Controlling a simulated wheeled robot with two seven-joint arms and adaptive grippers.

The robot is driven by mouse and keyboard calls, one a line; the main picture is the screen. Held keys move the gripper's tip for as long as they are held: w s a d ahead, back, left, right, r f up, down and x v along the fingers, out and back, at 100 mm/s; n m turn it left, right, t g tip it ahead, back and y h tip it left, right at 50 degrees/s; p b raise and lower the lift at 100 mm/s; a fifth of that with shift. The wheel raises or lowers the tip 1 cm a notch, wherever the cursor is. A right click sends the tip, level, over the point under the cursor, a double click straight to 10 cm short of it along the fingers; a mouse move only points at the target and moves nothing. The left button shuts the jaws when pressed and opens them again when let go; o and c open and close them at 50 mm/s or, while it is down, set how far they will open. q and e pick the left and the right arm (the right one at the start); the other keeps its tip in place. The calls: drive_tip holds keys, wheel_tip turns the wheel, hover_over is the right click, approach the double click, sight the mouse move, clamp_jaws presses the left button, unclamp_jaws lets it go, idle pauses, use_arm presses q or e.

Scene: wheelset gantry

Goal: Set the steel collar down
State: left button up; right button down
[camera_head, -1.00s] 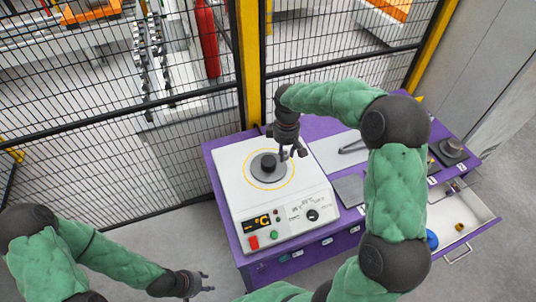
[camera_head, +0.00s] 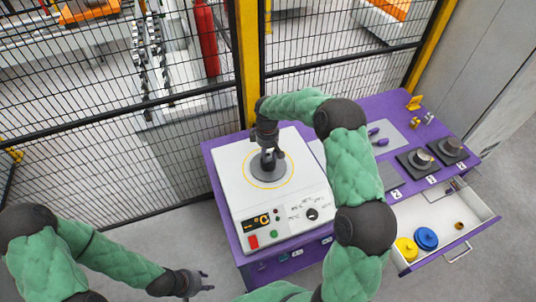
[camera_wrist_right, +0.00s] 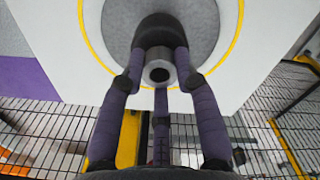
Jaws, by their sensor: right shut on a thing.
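The steel collar (camera_wrist_right: 158,73) shows in the right wrist view as a small shiny ring between the fingertips of my right gripper (camera_wrist_right: 160,66). The right gripper is shut on it. In the head view the right gripper (camera_head: 268,157) points down over the grey round plate (camera_head: 268,178) of the white heater (camera_head: 238,190), inside the yellow ring. A dark round piece (camera_wrist_right: 160,27) lies just beyond the collar on the plate. I cannot tell whether the collar touches it. The fingers hide the collar in the head view. My left gripper (camera_head: 210,281) is open and empty, low at the left.
The purple table (camera_head: 225,232) carries the heater at its left. To the right are dark numbered stands (camera_head: 408,165) and an open white drawer (camera_head: 440,212) with a yellow piece (camera_head: 405,248) and a blue piece (camera_head: 426,238). A black mesh fence (camera_head: 90,140) stands behind.

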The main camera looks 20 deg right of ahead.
sight(268, 154)
drive_tip(key=shift+f, duration=0.2)
drive_tip(key=shift+f, duration=0.2)
drive_tip(key=c, duration=0.9)
unclamp_jaws()
drive_tip(key=shift+r, duration=0.15)
wheel_tip(268, 154, up, 12)
drive_tip(key=shift+r+p, duration=0.1)
drive_tip(key=shift+p, duration=0.2)
